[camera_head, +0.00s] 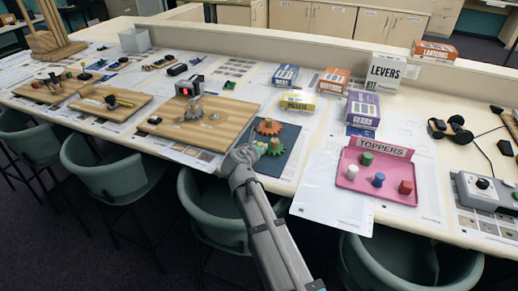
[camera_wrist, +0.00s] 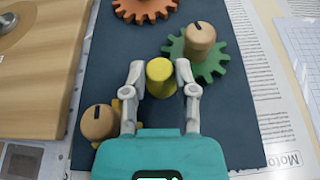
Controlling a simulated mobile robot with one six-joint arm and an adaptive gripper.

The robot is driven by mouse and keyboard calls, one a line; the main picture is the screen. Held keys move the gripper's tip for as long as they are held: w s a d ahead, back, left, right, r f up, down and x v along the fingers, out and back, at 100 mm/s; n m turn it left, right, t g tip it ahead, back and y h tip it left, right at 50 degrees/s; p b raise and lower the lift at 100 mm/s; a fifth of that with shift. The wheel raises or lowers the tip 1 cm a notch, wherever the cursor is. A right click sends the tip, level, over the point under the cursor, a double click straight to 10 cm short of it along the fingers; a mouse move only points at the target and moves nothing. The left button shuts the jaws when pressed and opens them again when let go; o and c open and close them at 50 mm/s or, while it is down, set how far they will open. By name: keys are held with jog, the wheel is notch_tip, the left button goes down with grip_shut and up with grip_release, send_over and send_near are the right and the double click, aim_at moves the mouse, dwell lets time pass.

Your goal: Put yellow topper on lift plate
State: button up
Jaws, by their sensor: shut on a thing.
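My gripper (camera_wrist: 160,84) is shut on the yellow topper (camera_wrist: 159,70), a small cylinder between its two fingertips in the wrist view. It is held over the dark blue mat (camera_wrist: 112,52). In the head view my gripper (camera_head: 243,154) is at the mat's left edge, beside the wooden board (camera_head: 170,128). A round metal disc (camera_head: 214,117) sits on that board near a grey gear; part of a metal disc (camera_wrist: 8,22) shows at the wrist view's upper left. I cannot tell for sure that this disc is the lift plate.
The mat holds an orange gear (camera_wrist: 158,6), a green gear (camera_wrist: 212,62) and a wooden-knobbed yellow piece (camera_wrist: 97,122). A grey device (camera_head: 188,88) stands at the board's back. The pink toppers tray (camera_head: 350,187) is at right. Boxes stand behind; chairs line the front.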

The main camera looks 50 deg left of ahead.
jog(key=shift+f, duration=0.1)
jog(key=o, duration=0.6)
jog(key=shift+r, duration=0.2)
jog(key=p+v, duration=0.4)
jog(key=v, duration=0.6)
jog(key=shift+s+d+r, duration=0.1)
jog(key=shift+d+r, duration=0.05)
jog(key=shift+v, duration=0.75)
